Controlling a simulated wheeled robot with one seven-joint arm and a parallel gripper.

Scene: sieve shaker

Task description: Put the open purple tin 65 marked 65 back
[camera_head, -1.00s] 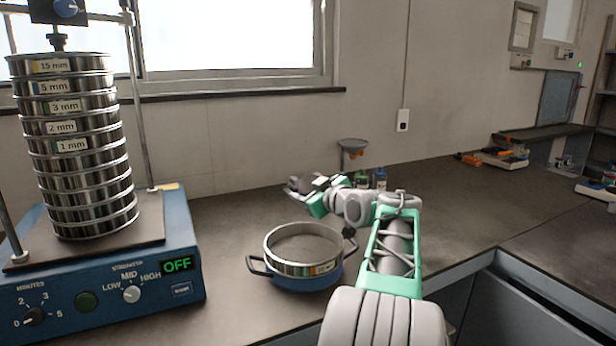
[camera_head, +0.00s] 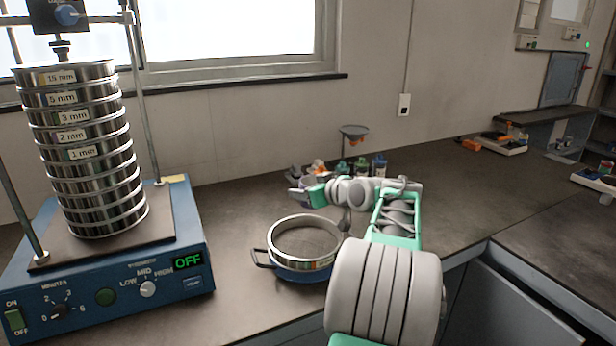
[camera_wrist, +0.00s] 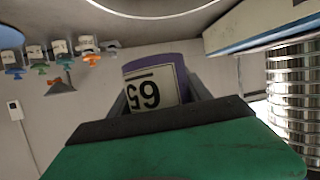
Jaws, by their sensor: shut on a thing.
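The purple tin (camera_wrist: 178,66) carries a white label with a black 65, which shows upside down in the wrist view. My gripper (camera_wrist: 158,95) is shut on the tin, with a dark finger on either side of it. In the head view my gripper (camera_head: 306,196) is over the bench, behind the round sieve and in front of the small bottles. The tin's opening and contents cannot be made out. In the head view the tin is too small to tell clearly from the gripper.
A metal sieve (camera_head: 272,243) with a blue base and side handle stands near the bench's front edge. The sieve shaker (camera_head: 110,285) with its stack is at left, reading OFF. Several small capped bottles (camera_head: 379,166) and a funnel stand (camera_head: 354,132) are behind my gripper. The right bench is mostly clear.

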